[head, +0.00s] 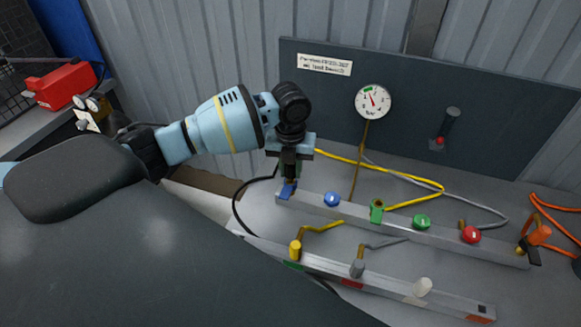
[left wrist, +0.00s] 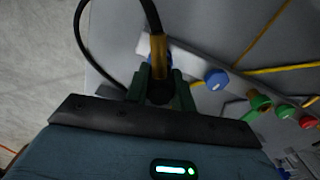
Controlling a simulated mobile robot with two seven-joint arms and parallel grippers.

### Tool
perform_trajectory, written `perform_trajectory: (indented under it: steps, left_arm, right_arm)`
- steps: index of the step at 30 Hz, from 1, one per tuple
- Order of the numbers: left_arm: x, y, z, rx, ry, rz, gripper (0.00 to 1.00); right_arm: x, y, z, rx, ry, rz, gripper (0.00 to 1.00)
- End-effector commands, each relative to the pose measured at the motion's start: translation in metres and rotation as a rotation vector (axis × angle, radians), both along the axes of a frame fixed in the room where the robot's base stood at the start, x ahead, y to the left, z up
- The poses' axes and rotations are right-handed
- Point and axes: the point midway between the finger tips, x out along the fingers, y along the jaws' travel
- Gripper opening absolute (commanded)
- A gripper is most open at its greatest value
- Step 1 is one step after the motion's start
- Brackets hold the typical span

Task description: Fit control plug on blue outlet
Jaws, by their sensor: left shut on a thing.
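My left gripper (head: 289,172) is at the left end of the rear rail. In the left wrist view the gripper (left wrist: 160,92) is shut on the control plug (left wrist: 158,50), a brass-yellow body with a black cable. The blue outlet (head: 287,190) is at the rail's left end, directly below the fingers in the head view. The fingers hide most of the plug there. I cannot tell whether the plug is seated in the outlet or just above it. My right gripper is not in view.
The front rail holds yellow (head: 295,250) and grey (head: 357,268) plugs. A gauge (head: 373,102) hangs behind.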

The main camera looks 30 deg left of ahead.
Motion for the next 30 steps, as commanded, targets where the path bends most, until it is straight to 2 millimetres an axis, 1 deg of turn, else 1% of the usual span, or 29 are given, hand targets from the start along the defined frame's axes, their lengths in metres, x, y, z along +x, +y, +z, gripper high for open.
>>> perform_trajectory:
  steps: [30]
  left_arm:
    - [0.0,0.0,-0.017,0.001,0.003,0.0,0.01]
  right_arm:
    - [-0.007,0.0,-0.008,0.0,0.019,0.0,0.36]
